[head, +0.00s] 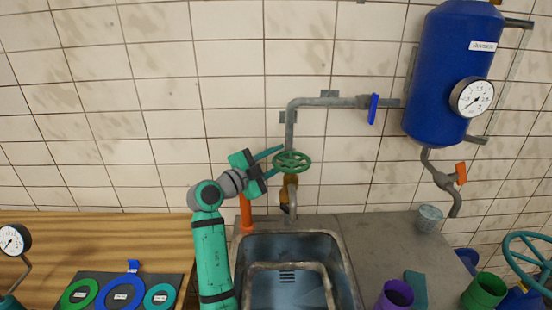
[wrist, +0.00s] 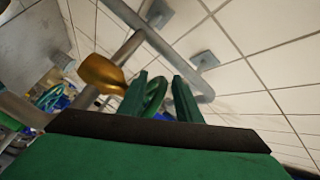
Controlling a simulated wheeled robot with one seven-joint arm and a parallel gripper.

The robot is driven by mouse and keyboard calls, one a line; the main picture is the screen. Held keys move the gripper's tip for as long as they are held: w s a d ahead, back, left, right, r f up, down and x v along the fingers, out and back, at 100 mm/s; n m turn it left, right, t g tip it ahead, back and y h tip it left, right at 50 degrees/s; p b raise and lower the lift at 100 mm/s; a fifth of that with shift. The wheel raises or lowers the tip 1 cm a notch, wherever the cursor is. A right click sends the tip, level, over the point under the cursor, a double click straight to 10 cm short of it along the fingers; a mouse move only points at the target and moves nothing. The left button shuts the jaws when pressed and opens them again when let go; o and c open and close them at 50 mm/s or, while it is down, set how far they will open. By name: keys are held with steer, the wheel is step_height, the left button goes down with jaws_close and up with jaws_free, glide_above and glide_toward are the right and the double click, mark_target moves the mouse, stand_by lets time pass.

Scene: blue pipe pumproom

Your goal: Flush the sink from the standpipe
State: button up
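The standpipe's green handwheel (head: 291,161) sits on a brass valve (head: 290,188) above the steel sink (head: 345,268). A grey spout (head: 292,206) hangs below the valve over the sink's back edge. My gripper (head: 277,160) is at the left of the handwheel with its fingers apart. In the wrist view, the handwheel (wrist: 155,97) shows between the two green fingers of my gripper (wrist: 160,84), closer to the left one. I cannot tell whether a finger touches it. The brass valve (wrist: 101,73) shows left of the fingers. No water is visible at the spout.
An orange post (head: 245,213) stands close behind my arm. Purple (head: 396,294) and green (head: 484,290) cups stand at the front right.

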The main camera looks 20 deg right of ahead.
steer(key=shift+a, duration=0.2)
jaws_close()
steer(key=shift+r, duration=0.1)
steer(key=shift+w+a+r, duration=0.1)
steer(key=shift+w, duration=0.05)
